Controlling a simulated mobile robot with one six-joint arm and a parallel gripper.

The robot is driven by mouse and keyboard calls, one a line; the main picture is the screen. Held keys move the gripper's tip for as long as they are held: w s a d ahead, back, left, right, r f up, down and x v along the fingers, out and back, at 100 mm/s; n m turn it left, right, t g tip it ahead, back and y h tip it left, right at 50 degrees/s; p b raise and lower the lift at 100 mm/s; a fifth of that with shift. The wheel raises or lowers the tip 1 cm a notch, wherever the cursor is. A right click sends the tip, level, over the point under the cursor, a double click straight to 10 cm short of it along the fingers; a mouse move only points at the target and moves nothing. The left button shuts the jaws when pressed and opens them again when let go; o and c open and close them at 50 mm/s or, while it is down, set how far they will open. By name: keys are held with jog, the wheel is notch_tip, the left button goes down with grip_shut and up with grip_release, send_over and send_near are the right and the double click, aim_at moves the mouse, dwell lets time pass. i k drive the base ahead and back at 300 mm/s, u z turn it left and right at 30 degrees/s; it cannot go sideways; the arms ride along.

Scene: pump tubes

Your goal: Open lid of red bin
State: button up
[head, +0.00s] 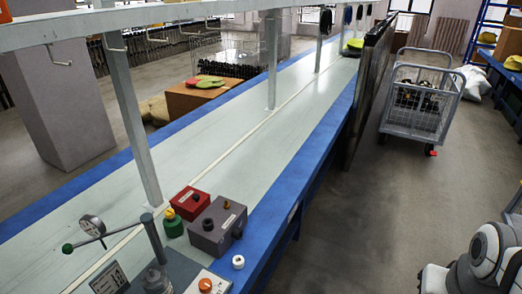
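A small red box (190,203), which looks like the red bin, sits on the long bench in the lower middle of the head view. It has a flat red top with a small dark detail and a pale patch. The top looks closed, but I cannot make out a lid seam. Part of my arm (490,255) shows at the lower right, over the floor, well apart from the red box. My gripper's fingers are not in view.
A green part with a yellow top (172,222) and a grey box (218,225) stand close by the red box. A gauge (92,226) and a lever fixture are in front. A metal post (132,120) rises from the bench (300,165). A wire cart (420,105) stands at right.

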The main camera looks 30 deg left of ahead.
aim_at(189, 198)
jog(key=u, duration=0.55)
jog(key=i, duration=1.4)
jog(key=u, duration=1.3)
jog(key=i, duration=0.7)
jog(key=u, duration=0.2)
jog(key=k, duration=0.85)
jog(key=u, duration=0.2)
jog(key=i, duration=0.8)
jog(key=z, duration=0.05)
